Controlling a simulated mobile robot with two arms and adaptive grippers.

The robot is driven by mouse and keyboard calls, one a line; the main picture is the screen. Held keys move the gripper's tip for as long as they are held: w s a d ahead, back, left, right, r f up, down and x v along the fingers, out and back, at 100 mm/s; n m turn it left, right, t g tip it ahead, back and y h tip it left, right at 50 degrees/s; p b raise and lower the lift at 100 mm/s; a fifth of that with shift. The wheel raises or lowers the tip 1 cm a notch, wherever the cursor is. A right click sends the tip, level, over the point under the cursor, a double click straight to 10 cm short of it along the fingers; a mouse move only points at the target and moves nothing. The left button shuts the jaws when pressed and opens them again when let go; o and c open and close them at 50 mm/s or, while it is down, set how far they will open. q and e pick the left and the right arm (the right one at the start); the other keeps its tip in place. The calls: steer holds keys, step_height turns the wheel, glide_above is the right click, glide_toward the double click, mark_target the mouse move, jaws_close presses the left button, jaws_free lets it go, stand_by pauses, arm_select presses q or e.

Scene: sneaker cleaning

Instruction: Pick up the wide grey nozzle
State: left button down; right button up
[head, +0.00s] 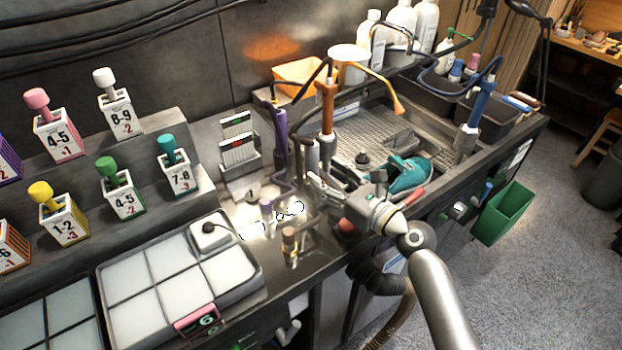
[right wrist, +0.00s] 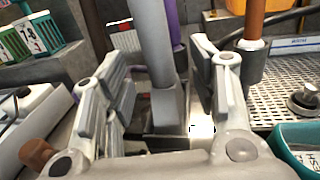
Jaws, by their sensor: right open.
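My right gripper (head: 326,186) reaches in from the lower right over the metal worktop, and its jaws are open. In the right wrist view the open jaws (right wrist: 163,75) have a grey tube with a wider block-shaped end between them, which looks like the wide grey nozzle (right wrist: 156,45). The nozzle stands upright, and the fingers are on either side of it with gaps showing. In the head view a grey upright piece (head: 312,152), likely the same nozzle, stands between the purple and orange handles. Its lower part is hidden by the gripper there. My left gripper is not in view.
A purple-handled tool (head: 281,130) and an orange-handled tool (head: 327,105) stand close by the nozzle. A white-padded tray (head: 150,275) is at the left.

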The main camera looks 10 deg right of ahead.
mark_target(317, 169)
steer(key=x, duration=0.3)
steer(key=p+x, duration=0.1)
steer(key=shift+w+a+r, duration=0.1)
steer(key=shift+a+r, duration=0.05)
steer(key=shift+r, duration=0.15)
steer(key=shift+w+a+f, duration=0.1)
steer(key=shift+w+a, duration=0.15)
steer(key=shift+w, duration=0.2)
jaws_close()
